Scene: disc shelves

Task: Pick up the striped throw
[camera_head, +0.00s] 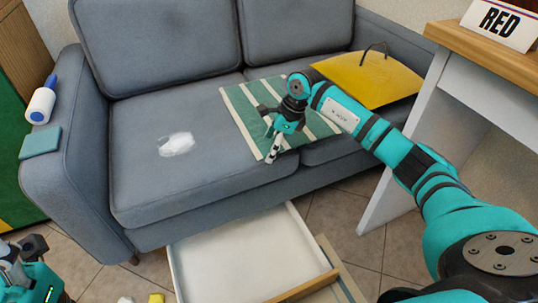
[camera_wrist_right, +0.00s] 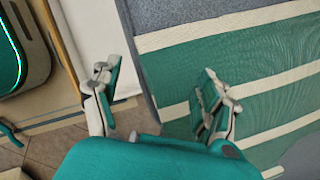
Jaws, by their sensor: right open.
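The striped throw (camera_head: 243,104), green with cream stripes, lies flat on the sofa seat. My right gripper and forearm cover part of it in the head view. My right gripper (camera_head: 272,136) is open and empty at the throw's front part. In the right wrist view, the throw (camera_wrist_right: 270,62) fills the right side. There my right gripper (camera_wrist_right: 157,80) has one finger over the throw and the other beyond its edge. I cannot tell whether a finger touches the cloth. My left gripper (camera_head: 28,248) shows only partly at the lower left, and its fingers are unclear.
A yellow bag-like item (camera_head: 375,80) with a dark handle lies right of the throw. A white patch (camera_head: 177,144) is on the left seat. A bottle (camera_head: 41,104) and teal block (camera_head: 40,142) sit on the sofa arm. A white drawer-like tray (camera_head: 245,250) is below. A desk (camera_head: 480,45) stands right.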

